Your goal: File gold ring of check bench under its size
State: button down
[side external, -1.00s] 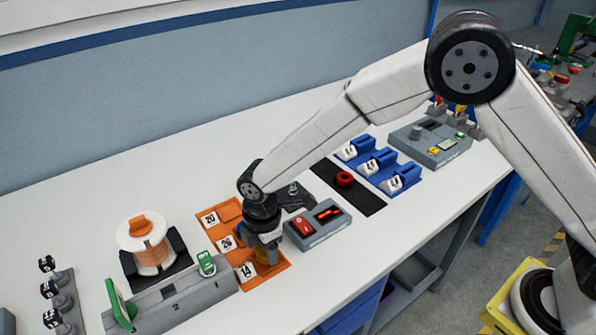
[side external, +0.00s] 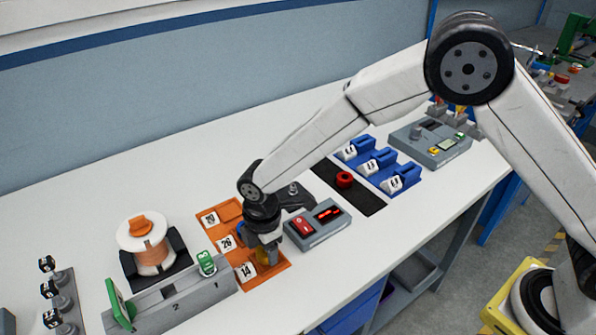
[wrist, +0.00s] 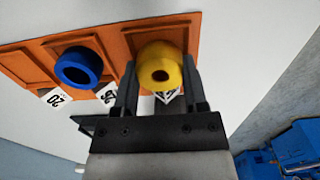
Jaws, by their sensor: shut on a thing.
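The gold ring (wrist: 161,68) is between the two fingers of my gripper (wrist: 160,85), which is shut on it. In the wrist view the ring is at the bay labelled 14 of the orange tray (wrist: 112,42); I cannot tell whether it touches the floor of the bay. In the side view my gripper (side external: 264,257) points down at the near end of the orange tray (side external: 277,272), by the 14 label (side external: 247,271), and hides most of the gold ring (side external: 262,254). A blue ring (wrist: 78,67) lies in the middle bay, labelled 26. The bay labelled 20 (side external: 210,219) looks empty.
A grey box with a red display (side external: 318,223) stands close right of my gripper. A red ring (side external: 344,180) sits on a black strip behind it. A grey block (side external: 185,299) with a green tag and a copper-wound spool (side external: 150,247) stand left of the tray.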

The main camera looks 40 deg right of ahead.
jog(key=shift+f, duration=0.5)
jog(key=shift+c, duration=1.1)
grip_release()
jog(key=shift+o, duration=1.1)
jog(key=shift+s+f, duration=0.1)
notch_tip(320, 180, up, 8)
jog(key=shift+d, duration=0.1)
